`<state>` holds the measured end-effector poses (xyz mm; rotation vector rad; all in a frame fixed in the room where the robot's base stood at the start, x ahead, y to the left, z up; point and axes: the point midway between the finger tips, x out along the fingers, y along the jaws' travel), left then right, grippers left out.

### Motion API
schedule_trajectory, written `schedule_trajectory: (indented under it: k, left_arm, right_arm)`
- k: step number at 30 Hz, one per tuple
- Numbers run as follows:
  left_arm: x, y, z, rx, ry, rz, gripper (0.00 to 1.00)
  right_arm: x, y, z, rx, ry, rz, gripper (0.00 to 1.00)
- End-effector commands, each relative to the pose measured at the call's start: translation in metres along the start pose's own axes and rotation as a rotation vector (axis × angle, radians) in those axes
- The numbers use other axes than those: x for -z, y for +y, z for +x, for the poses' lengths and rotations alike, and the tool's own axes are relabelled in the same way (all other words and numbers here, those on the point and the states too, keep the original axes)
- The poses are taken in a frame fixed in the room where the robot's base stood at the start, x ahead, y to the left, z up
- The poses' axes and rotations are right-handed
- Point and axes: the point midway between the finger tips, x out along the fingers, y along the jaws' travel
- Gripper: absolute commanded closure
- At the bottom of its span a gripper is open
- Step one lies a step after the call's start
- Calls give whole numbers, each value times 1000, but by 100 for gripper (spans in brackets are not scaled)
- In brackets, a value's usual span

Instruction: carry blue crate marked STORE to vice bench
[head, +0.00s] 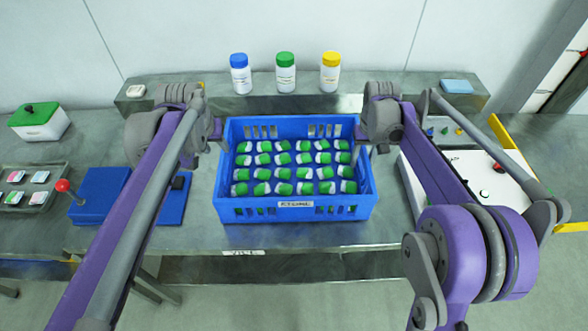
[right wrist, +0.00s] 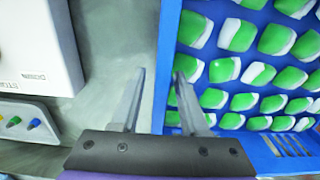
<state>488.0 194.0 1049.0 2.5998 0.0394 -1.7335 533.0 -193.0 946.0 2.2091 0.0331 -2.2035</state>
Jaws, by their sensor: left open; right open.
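The blue crate (head: 292,211) marked STORE stands upright on the metal bench (head: 300,236), filled with rows of green-and-white packets (head: 290,172). It also shows in the right wrist view (right wrist: 168,60). My left gripper (head: 221,140) is open at the crate's left wall; its fingertips are partly hidden. My right gripper (head: 364,140) is open at the right wall. In the right wrist view, its fingers (right wrist: 160,95) point along the wall, one over the bare bench and one over the crate's edge. A small label (head: 243,252) on the bench's front edge seems to read VICE.
Bottles with blue (head: 240,75), green (head: 285,73) and yellow (head: 330,73) caps stand on the back ledge. A blue base with a red-knobbed lever (head: 98,195) is left of the crate. A white box (head: 478,178) is close on the right.

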Motion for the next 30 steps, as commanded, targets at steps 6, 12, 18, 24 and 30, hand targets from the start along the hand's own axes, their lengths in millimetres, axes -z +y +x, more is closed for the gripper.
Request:
schedule_trajectory:
  k: [6, 12, 18, 24, 30]
  left_arm:
    - [0, 0, -1, 0, 0, 0, 55]
    - [0, 0, -1, 0, 0, 0, 55]
    - [0, 0, 0, 0, 0, 0, 55]
    - [0, 0, 0, 0, 0, 0, 55]
    - [0, 0, 0, 0, 0, 0, 55]
  right_arm:
    - [0, 0, -35, 0, 0, 0, 55]
    - [0, 0, -78, 0, 0, 0, 55]
    - [0, 0, -108, 0, 0, 0, 55]
    - [0, 0, -117, 0, 0, 0, 55]
    - [0, 0, -117, 0, 0, 0, 55]
